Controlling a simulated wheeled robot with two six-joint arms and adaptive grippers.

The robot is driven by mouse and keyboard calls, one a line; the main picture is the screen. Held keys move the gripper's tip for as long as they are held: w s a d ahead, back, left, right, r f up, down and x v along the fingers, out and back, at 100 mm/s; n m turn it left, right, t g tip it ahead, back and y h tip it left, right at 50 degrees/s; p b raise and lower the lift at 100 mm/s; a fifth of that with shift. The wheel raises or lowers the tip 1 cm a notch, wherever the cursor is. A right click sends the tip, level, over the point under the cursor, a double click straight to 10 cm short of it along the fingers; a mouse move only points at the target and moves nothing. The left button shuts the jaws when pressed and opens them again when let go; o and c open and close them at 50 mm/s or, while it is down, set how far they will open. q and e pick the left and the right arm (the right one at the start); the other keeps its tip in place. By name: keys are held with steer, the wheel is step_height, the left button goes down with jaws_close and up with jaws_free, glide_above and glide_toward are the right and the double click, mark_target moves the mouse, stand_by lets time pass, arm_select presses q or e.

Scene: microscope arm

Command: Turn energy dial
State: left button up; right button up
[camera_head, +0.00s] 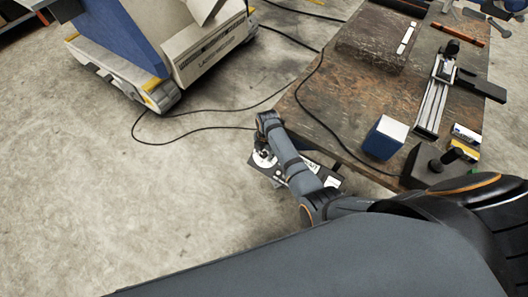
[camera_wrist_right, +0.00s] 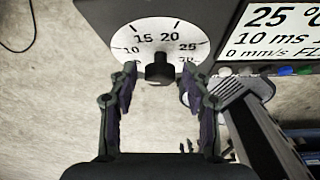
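The energy dial (camera_wrist_right: 158,42) has a white round face with numbers and a black knob (camera_wrist_right: 158,69) at its centre. It sits on a dark panel. My right gripper (camera_wrist_right: 159,76) is open, its two fingers apart on the left and right of the knob. Whether either finger touches the knob I cannot tell. In the head view the dial's white face (camera_head: 263,158) shows partly, below my right gripper (camera_head: 264,148), at the left end of the dark panel. My arm covers part of the panel. My left gripper is not in view.
A display (camera_wrist_right: 275,30) reading 25 and 10 ms is right of the dial, with coloured buttons below it. A worktable (camera_head: 330,110) holds a blue-white box (camera_head: 385,138) and a metal rail device (camera_head: 433,95). A large machine (camera_head: 205,55) stands upper left. Cables cross the open floor.

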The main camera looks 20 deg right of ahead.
steer(key=c, duration=0.5)
jaws_close()
steer(key=shift+s+r+m+t+p, duration=0.2)
steer(key=shift+m+t+p, duration=0.25)
steer(key=shift+p, duration=0.45)
steer(key=shift+s+d+m+t+y+p, duration=0.1)
steer(key=shift+m+t+y+p, duration=0.35)
steer(key=shift+m+p, duration=0.65)
steer(key=shift+s+f+m+t+p, duration=0.2)
steer(key=shift+m+t+p, duration=0.45)
steer(key=shift+m, duration=0.3)
arm_select(q)
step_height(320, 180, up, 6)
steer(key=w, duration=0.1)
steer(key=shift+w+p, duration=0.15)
steer(key=shift+p, duration=0.15)
arm_select(e)
steer(key=shift+f+m+t, duration=0.15)
steer(key=shift+m+t, duration=0.8)
steer(key=shift+m, duration=0.25)
